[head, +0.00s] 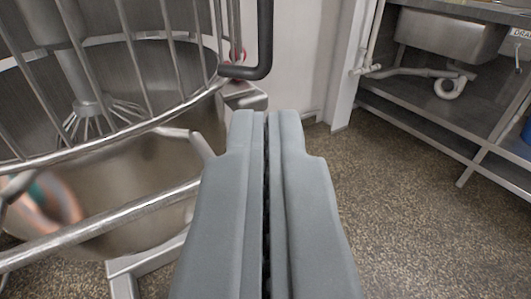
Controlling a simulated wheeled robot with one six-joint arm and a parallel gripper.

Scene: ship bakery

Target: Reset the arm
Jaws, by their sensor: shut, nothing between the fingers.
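My gripper (266,118) is in the middle of the head view and points forward. Its two grey fingers lie side by side with only a thin dark gap. They are shut and hold nothing. The fingertips stand in front of the pale wall and the speckled floor, just right of a large mixer.
The steel mixer bowl (130,185) with its wire guard (165,60) and whisk (95,118) fills the left, close to my gripper. A steel sink unit (450,40) with a lower shelf (430,115) stands at the right. The speckled floor (400,210) between them is clear.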

